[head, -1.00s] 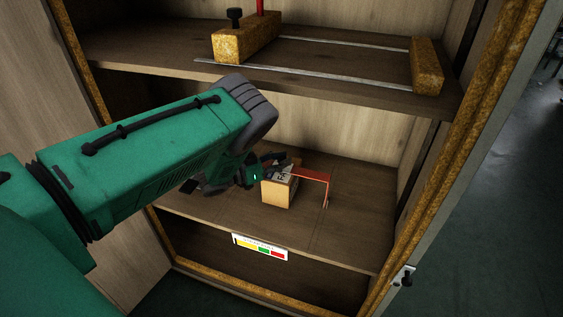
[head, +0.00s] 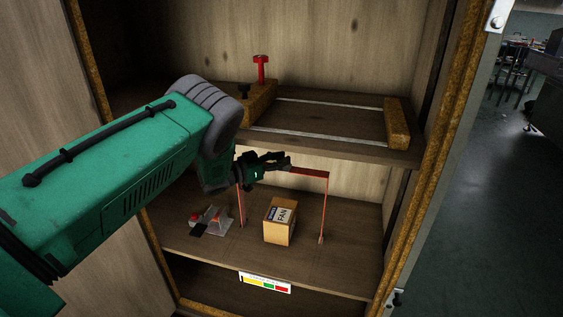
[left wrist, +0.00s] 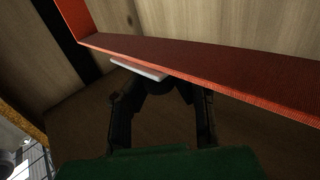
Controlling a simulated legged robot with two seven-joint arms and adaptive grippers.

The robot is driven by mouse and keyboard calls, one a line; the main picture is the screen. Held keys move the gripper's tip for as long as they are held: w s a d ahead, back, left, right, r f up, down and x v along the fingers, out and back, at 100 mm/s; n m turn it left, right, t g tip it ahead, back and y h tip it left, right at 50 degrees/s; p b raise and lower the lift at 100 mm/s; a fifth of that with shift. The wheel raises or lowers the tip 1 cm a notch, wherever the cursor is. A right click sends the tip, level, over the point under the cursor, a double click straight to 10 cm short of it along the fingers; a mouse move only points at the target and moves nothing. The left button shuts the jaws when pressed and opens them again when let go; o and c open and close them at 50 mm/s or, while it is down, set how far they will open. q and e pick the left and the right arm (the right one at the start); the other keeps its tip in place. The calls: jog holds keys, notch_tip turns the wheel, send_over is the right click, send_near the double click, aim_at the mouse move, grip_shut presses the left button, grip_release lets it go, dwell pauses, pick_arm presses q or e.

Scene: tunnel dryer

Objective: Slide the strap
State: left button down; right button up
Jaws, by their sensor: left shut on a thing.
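The orange-red strap (head: 310,172) stands as a tall upside-down U on the lower shelf, one leg to the right of the cardboard box and one to its left. The box (head: 279,226), with a "FAN" label on top, sits upright below, apart from the strap's top span. My left gripper (head: 284,163) is shut on the strap's top span, above the box. In the left wrist view the strap (left wrist: 200,62) crosses beyond my fingers, with a pale flat piece (left wrist: 138,68) at the fingertips. My right gripper is out of view.
A grey and red tool (head: 211,221) lies left of the box on the lower shelf (head: 345,255). A colored label (head: 265,283) marks the shelf's front edge.

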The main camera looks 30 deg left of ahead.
pick_arm(q)
jog(key=shift+a+r, duration=0.1)
jog(key=c, duration=1.3)
grip_release()
jog(key=shift+s+a, duration=0.15)
jog(key=shift+s, duration=0.05)
jog(key=v, duration=1.1)
jog(key=shift+s+a+f, duration=0.1)
jog(key=shift+s+f, duration=0.1)
jog(key=shift+s, duration=0.05)
jog(key=shift+f, duration=0.1)
